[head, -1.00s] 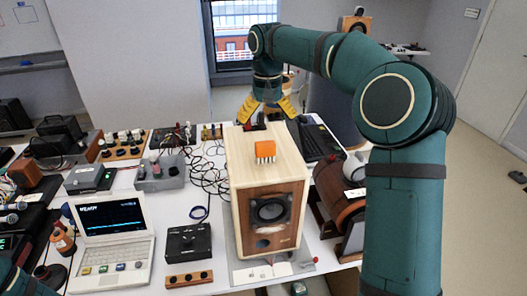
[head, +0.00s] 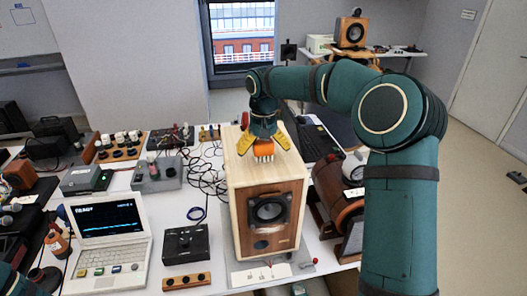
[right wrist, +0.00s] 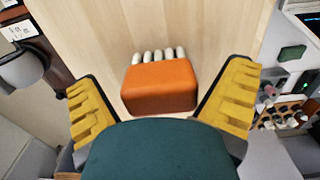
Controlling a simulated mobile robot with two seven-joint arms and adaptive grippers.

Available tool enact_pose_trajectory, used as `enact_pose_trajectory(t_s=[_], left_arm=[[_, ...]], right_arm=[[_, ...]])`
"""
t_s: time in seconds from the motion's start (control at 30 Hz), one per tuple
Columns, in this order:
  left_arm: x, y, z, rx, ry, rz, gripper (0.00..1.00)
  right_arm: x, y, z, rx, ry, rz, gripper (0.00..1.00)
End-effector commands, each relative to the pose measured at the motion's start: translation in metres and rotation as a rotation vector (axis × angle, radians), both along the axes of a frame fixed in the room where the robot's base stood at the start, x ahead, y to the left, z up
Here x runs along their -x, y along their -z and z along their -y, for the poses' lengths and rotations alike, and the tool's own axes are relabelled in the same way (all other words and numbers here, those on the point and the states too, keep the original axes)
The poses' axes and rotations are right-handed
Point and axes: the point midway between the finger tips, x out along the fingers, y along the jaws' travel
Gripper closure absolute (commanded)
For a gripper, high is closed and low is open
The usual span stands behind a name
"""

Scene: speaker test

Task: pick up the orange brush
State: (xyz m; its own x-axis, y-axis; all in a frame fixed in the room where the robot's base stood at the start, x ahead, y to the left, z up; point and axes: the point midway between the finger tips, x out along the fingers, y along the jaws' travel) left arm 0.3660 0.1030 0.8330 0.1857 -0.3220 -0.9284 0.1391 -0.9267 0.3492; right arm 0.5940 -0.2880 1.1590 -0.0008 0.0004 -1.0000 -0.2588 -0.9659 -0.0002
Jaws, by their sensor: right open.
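The orange brush (head: 264,149) lies on top of the wooden speaker box (head: 240,190), its pale bristles toward the front. In the right wrist view the brush (right wrist: 160,87) shows as an orange block with several white bristle tufts at its far edge. My right gripper (head: 264,146) is open above the speaker top, its yellow fingers on either side of the brush. In the right wrist view the fingers of my right gripper (right wrist: 162,105) stand wide apart with clear gaps to the brush. My left gripper is not seen; only a bit of that arm shows at the lower left.
A laptop (head: 108,240) and a black box (head: 187,243) stand left of the speaker. A wooden barrel-like device (head: 338,195) stands close on its right. Cables (head: 207,175) and several instruments crowd the table behind and to the left.

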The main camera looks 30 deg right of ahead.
Motion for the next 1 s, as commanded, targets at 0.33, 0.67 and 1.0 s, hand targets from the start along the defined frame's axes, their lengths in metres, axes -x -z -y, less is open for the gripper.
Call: enact_pose_trajectory(t_s=[0.33, 0.67, 1.0], left_arm=[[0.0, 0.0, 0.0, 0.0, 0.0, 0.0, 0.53], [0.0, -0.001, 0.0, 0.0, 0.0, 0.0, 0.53], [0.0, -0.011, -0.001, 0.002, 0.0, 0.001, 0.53]], right_arm=[[0.0, -0.001, 0.0, 0.0, 0.0, 0.001, 0.73], [0.0, -0.002, 0.0, 0.0, 0.0, 0.002, 0.73], [-0.001, -0.055, 0.0, 0.0, 0.001, 0.005, 0.73]])
